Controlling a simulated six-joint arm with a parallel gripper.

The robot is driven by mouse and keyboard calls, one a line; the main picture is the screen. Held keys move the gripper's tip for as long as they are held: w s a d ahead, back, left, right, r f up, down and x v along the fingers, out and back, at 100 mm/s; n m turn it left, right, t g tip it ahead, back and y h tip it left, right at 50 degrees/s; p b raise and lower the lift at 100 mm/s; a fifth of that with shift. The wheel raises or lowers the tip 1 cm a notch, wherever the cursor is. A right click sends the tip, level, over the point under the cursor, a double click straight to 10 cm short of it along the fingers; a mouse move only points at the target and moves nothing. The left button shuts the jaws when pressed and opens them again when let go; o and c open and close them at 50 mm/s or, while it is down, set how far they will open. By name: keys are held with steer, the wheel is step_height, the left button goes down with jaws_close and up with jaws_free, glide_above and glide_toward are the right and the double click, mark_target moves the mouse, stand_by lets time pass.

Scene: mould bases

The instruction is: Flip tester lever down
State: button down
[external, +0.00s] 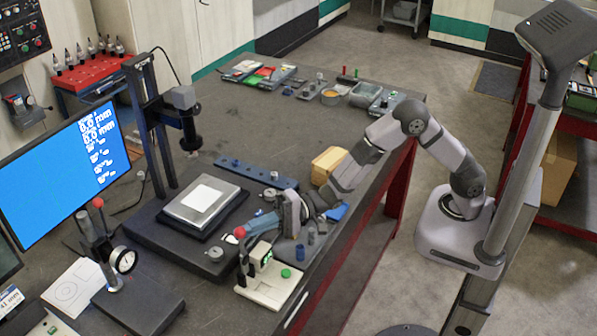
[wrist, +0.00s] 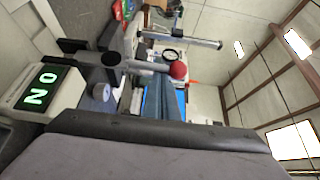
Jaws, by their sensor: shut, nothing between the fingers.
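The tester (external: 268,288) has a white base, a green button and a small box with a green lit display (external: 266,257). In the wrist view the display (wrist: 40,92) lies sideways at the left. The tester's lever is a metal rod (wrist: 145,66) with a red ball knob (wrist: 178,70); it stands up. The knob (external: 239,232) also shows in the external view. My gripper (external: 252,226) has blue fingers, shut and empty, pointing at the knob. In the wrist view my gripper (wrist: 165,88) ends right beside the knob; I cannot tell whether they touch.
A dark block with a bright plate (external: 203,197) lies behind the gripper, near a tall stand (external: 160,120). A dial gauge stand (external: 125,262), also with a red knob, is at the left. A wooden block (external: 328,163) and small parts lie near the arm. The table's middle back is clear.

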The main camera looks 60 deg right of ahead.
steer(key=shift+s+f+b, duration=0.15)
steer(key=shift+b, duration=0.35)
steer(key=shift+s+n+b, duration=0.25)
steer(key=shift+n+b, duration=0.05)
steer(key=shift+b, duration=0.25)
steer(key=shift+s+y, duration=0.1)
steer(key=shift+y, duration=0.2)
steer(key=shift+s+f+n+y+b, duration=0.6)
steer(key=shift+s+f+n+b, duration=0.95)
steer(key=shift+b, duration=2.25)
steer(key=shift+s+f+n+y+b, duration=0.75)
steer(key=shift+s+b, duration=1.45)
steer(key=shift+b, duration=1.65)
steer(key=shift+s+f+n+y+b, duration=0.45)
steer(key=shift+s+f+n+b, duration=1.15)
steer(key=shift+b, duration=2.2)
steer(key=shift+s+r, duration=0.25)
steer(key=shift+r, duration=0.05)
